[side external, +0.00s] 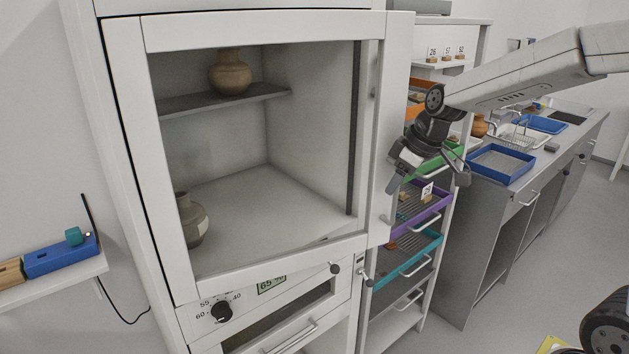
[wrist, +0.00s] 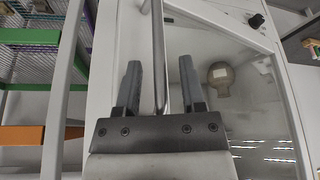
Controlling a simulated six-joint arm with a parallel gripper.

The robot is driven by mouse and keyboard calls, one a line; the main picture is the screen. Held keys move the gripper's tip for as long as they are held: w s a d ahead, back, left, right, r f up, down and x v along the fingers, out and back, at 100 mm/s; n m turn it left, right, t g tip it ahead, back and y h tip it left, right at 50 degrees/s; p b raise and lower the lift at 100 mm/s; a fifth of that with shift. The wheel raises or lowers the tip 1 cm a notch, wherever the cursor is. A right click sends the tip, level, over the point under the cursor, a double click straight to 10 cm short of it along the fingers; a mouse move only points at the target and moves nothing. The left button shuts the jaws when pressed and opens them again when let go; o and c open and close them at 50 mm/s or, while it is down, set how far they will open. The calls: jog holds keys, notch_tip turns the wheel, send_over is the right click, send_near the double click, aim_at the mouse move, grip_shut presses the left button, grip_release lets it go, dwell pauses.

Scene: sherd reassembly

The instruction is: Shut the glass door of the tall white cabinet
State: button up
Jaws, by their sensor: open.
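The tall white cabinet (side external: 125,150) fills the left of the side view. Its white-framed glass door (side external: 395,130) stands ajar, its right-hand edge out from the cabinet body. Through the glass I see one clay pot (side external: 230,73) on a shelf and another clay pot (side external: 190,222) on the floor of the compartment. My gripper (side external: 430,170) is just right of the door's free edge. In the wrist view, my gripper (wrist: 160,80) is open, with a narrow upright bar (wrist: 158,40) showing between its fingers. I cannot tell whether they touch it. The lower pot shows there too (wrist: 221,80).
A rack with coloured trays, one of them a purple tray (side external: 420,207), stands close right of the door. A grey counter (side external: 470,220) with a blue tray (side external: 500,165) is further right. A dial (side external: 222,312) and drawer are below the door.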

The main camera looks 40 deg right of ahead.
grip_shut()
dwell(1.3)
